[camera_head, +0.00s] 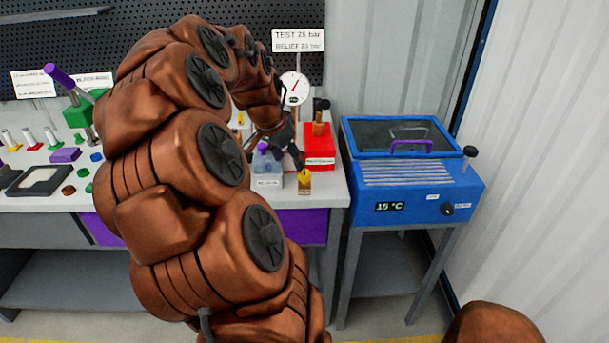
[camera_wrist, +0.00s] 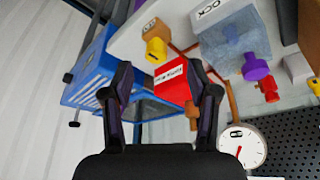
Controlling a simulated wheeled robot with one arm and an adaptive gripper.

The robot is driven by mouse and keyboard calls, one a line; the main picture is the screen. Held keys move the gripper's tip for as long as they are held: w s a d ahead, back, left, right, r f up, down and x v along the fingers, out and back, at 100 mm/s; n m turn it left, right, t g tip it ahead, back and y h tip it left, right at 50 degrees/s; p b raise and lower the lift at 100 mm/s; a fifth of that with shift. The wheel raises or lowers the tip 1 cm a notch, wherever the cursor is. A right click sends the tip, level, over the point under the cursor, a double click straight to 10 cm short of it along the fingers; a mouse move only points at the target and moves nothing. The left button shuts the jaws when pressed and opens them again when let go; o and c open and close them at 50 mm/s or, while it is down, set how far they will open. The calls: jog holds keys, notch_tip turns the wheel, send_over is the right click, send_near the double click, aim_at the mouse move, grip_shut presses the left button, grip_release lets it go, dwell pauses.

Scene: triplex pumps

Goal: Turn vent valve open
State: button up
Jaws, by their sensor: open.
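No part carries a readable vent valve label, so I cannot tell for certain which is the vent valve. A small brass block with a yellow knob (camera_head: 304,181) sits at the bench's front edge; in the wrist view the yellow knob (camera_wrist: 156,50) is just beyond my fingertips. A red block (camera_head: 320,148) with a white label stands behind it, with a brass fitting and black knob on top. The red block also shows between my fingers in the wrist view (camera_wrist: 172,84). My gripper (camera_head: 295,157) is open and empty above these parts, its fingers spread in the wrist view (camera_wrist: 160,72).
A pale block with a purple knob (camera_head: 266,165) stands left of my gripper. A round gauge (camera_head: 294,88) and sign (camera_head: 298,40) rise behind. A blue bath unit (camera_head: 420,185) stands right of the bench. My arm hides the middle of the bench (camera_head: 335,187).

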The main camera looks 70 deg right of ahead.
aim_at(304, 172)
jog(key=shift+m, duration=0.4)
jog(key=shift+s+d+f+p, duration=0.15)
jog(key=shift+s+d+f, duration=0.25)
jog(key=shift+d+f, duration=0.65)
jog(key=shift+s+d+f+p, duration=0.2)
jog(key=shift+s+d+f, duration=0.3)
jog(key=shift+f, duration=1)
jog(key=shift+s+d+f+p, duration=0.15)
jog(key=shift+s+d+f, duration=0.1)
jog(key=shift+d+f, duration=0.85)
jog(key=shift+a+f, duration=0.15)
jog(key=shift+c, duration=0.3)
grip_shut()
